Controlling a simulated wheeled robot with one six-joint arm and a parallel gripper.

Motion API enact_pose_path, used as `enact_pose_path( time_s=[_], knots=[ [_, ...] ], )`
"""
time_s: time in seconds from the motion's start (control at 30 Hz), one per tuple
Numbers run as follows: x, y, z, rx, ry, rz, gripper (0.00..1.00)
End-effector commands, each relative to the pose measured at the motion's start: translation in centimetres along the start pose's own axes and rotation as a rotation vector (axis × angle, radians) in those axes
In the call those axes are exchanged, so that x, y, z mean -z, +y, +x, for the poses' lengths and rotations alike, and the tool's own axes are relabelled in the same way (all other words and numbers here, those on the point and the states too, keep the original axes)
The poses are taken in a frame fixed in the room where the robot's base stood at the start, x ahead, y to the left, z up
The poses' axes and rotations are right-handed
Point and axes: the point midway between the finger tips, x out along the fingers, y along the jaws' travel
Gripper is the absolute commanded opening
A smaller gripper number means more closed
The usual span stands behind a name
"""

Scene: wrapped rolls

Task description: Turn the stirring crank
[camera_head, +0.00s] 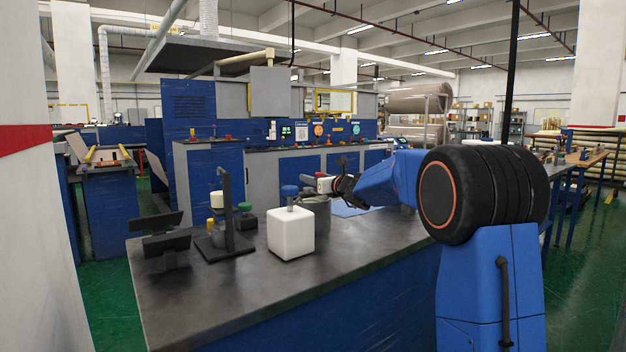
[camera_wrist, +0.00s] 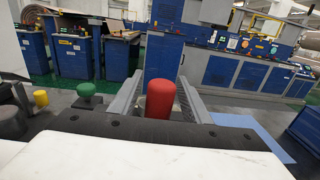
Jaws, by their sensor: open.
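A red, rounded knob (camera_wrist: 160,99), seemingly the handle of the stirring crank, stands upright in the middle of the wrist view. My gripper (camera_wrist: 160,90) is open, with one grey finger on each side of the knob. I cannot tell whether either finger touches it. The knob's lower part and the rest of the crank are hidden behind the gripper's dark bar and white body. In the head view, my gripper (camera_head: 324,184) is over the dark worktable (camera_head: 305,290), above a grey pot (camera_head: 319,211) partly hidden by a white box.
The table's front is clear.

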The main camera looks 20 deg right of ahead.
Motion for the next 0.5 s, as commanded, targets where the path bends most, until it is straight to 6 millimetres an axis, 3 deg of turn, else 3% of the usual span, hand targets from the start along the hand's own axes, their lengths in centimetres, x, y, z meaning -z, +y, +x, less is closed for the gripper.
enact_pose_path(
  time_s=[0.3, 0.5],
  knots=[
    [0.06, 0.0, 0.23, 0.0, 0.001, 0.0, 0.43],
    [0.05, 0.0, 0.22, 0.0, 0.001, 0.0, 0.0]
  ],
)
